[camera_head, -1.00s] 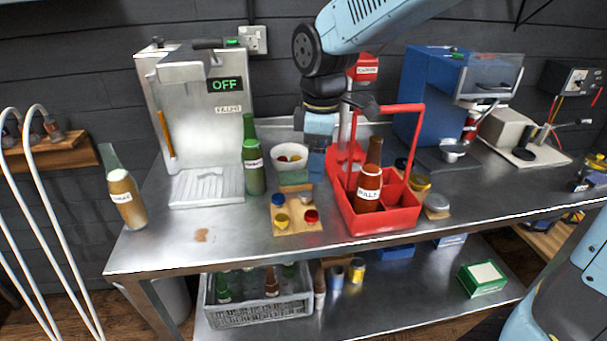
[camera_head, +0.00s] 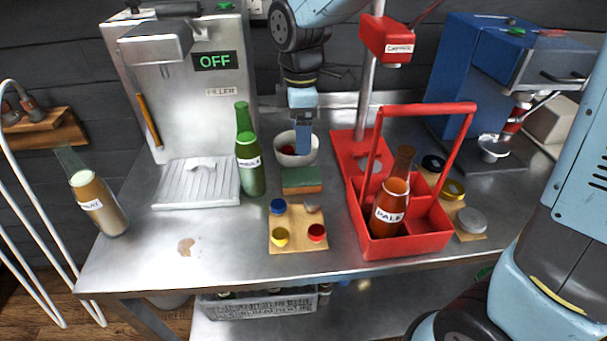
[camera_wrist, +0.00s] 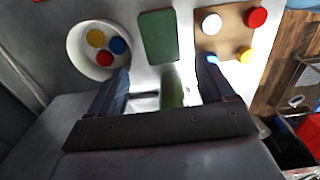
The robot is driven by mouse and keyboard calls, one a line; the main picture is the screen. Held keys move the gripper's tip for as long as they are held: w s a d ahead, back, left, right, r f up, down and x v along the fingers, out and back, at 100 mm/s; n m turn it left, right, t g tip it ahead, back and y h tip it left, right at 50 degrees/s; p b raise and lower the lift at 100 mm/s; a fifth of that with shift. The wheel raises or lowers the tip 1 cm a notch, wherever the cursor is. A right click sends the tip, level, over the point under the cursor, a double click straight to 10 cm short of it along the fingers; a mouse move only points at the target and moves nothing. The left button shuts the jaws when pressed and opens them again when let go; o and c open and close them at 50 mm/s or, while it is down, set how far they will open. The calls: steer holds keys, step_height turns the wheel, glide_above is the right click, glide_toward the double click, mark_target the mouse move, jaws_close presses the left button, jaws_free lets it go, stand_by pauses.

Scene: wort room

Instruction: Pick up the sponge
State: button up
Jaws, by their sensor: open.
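The sponge (camera_head: 302,180) has a green top and an orange-brown lower layer. It lies on the steel bench behind a wooden board of caps and in front of a white bowl. In the wrist view the sponge (camera_wrist: 158,36) shows as a green rectangle ahead of the fingers, between the bowl and the board. My gripper (camera_head: 303,150) points down above the bench, just behind the sponge and over the bowl's right side. In the wrist view my gripper (camera_wrist: 166,76) is open, with nothing held between its fingers.
The white bowl (camera_head: 284,157) holds coloured caps. The wooden board (camera_head: 298,243) bears several caps. A green bottle (camera_head: 250,172) stands left of the sponge. A red carrier (camera_head: 405,245) with a brown bottle (camera_head: 390,205) stands right. Bare bench lies at front left.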

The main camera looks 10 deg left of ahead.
glide_above(301, 175)
step_height(301, 175, down, 7)
steer(key=shift+w+d+r, duration=0.1)
steer(key=shift+r, duration=0.1)
steer(key=shift+f, duration=2.95)
steer(key=shift+c, duration=0.3)
steer(key=c, duration=0.7)
step_height(301, 175, up, 10)
steer(key=shift+r, duration=0.1)
